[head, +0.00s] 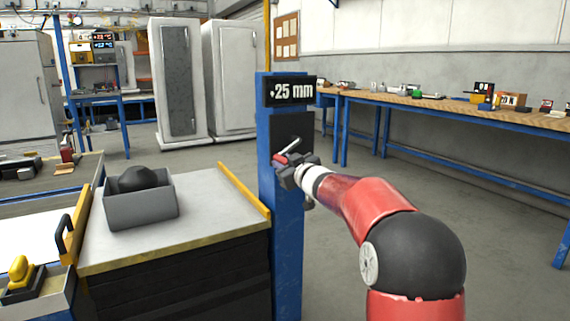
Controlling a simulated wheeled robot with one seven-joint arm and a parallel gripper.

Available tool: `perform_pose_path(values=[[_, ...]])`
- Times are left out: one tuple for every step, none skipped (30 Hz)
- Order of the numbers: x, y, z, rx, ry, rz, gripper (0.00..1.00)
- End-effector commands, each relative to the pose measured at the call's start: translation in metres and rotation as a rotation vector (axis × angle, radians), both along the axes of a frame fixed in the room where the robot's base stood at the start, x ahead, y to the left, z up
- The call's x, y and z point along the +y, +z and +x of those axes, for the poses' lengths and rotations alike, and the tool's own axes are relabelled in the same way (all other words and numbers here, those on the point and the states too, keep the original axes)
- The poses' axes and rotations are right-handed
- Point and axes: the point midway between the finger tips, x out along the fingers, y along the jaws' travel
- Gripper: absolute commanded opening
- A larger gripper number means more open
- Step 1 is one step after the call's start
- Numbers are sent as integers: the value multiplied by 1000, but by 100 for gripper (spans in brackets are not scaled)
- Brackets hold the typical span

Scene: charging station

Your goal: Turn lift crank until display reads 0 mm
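The display (292,91) at the top of the blue post (287,245) is black with white characters and reads about 25 mm, with a small mark in front that I cannot make out for sure. Below it is a black panel (295,130) on the post. A light metal bar of the lift crank (290,144) shows at this panel, just above my gripper. My gripper (284,160) is at the crank, in front of the panel. The rest of the crank is hidden behind my gripper. The fingers are too small to tell whether they hold it.
A lift table (225,205) with a yellow edge strip stands left of the post. A grey bin (140,209) with a dark round object (137,178) sits on it. A long workbench (430,106) runs along the right wall. The floor between is clear.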

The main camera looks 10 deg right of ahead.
Motion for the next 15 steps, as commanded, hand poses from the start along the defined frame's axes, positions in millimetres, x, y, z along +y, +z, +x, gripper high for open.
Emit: perform_pose_path(values=[[0, 0, 0, 0, 0, 0, 21], [0, 0, 0, 0, 0, 0, 18], [0, 0, 0, 0, 0, 0, 12], [0, 0, 0, 0, 0, 0, 8], [0, 0, 0, 0, 0, 0, 4], [0, 0, 0, 0, 0, 0, 0], [0, 0, 0, 0, 0, 0, 0], [0, 0, 0, 0, 0, 0, 0], [0, 0, 0, 0, 0, 0, 0], [0, 0, 0, 0, 0, 0, 0], [0, 0, 0, 0, 0, 0, 0], [0, 0, 0, 1, 0, 1, 0], [0, 0, 0, 2, 0, 2, 0], [0, 1, 0, 2, 0, 4, 0], [0, 1, 0, 4, 0, 8, 0]])
